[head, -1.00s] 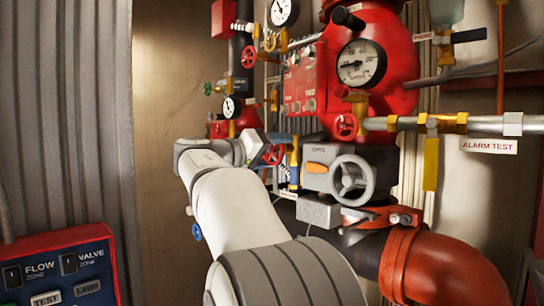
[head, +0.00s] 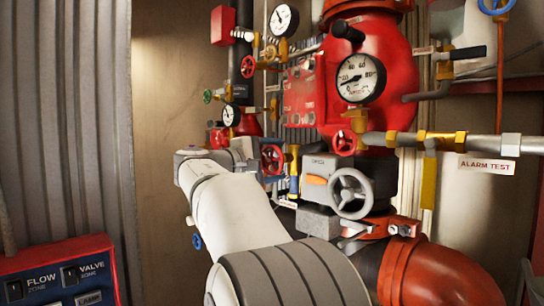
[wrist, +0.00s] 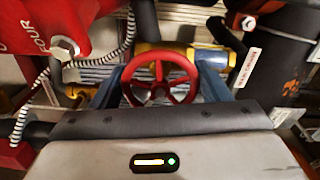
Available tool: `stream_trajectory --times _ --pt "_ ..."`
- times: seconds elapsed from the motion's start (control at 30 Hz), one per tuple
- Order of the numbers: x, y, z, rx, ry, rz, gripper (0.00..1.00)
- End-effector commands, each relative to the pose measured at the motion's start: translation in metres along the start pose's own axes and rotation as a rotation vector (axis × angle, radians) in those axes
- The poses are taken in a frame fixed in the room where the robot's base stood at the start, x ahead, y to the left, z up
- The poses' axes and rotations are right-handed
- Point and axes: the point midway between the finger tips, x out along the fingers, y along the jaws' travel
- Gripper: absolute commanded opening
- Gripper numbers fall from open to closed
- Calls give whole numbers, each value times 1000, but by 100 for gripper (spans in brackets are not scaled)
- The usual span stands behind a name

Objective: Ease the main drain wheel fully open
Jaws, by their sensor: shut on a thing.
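A red spoked handwheel (wrist: 160,68) sits on a brass valve between the two fingers of my gripper (wrist: 161,84) in the wrist view. The blue-grey fingers stand at its left and right rim, and my gripper is shut on it. In the head view the same red wheel (head: 272,158) shows at the end of my pale arm, left of the grey gearbox. I cannot read a label that names this wheel.
A grey handwheel (head: 351,193) on a gearbox stands close to the right. A red-and-blue control panel (head: 62,272) is at lower left.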

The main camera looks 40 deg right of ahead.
Motion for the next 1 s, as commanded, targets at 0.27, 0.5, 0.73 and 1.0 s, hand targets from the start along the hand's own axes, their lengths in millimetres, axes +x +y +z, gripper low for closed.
stream_trajectory --times 0.27,0.5,0.73,1.0 --pt "0 5 1 -263 0 1 47" --pt "0 5 0 -479 0 0 47" --pt "0 5 0 -642 0 0 47" --pt "0 4 -1 -755 0 1 47"
